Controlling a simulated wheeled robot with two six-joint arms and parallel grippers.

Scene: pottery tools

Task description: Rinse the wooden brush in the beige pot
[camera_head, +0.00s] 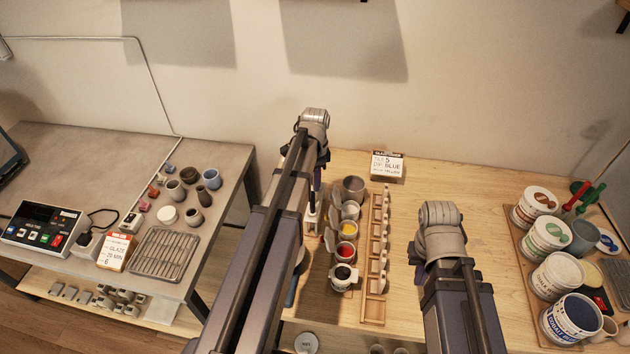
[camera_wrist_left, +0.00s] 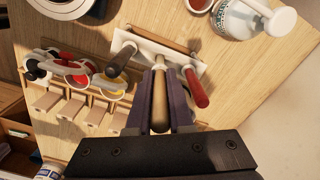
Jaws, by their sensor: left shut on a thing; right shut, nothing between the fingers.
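In the left wrist view my left gripper (camera_wrist_left: 160,115) is shut on the light wooden handle of the wooden brush (camera_wrist_left: 159,96). The brush's far end is at a white holder (camera_wrist_left: 184,62); I cannot tell whether it is still in its slot. A dark handle (camera_wrist_left: 118,58) and a red handle (camera_wrist_left: 195,88) stand at this holder on either side. In the head view my left gripper (camera_head: 317,178) points down left of the cup row, its hold hidden by my arm. A grey-beige pot (camera_head: 353,187) stands at the back of that row. My right gripper is hidden below its wrist.
A label card (camera_head: 387,166) stands behind. Several paint tubs (camera_head: 568,320) fill the right side. Bare tabletop (camera_head: 480,190) lies between.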

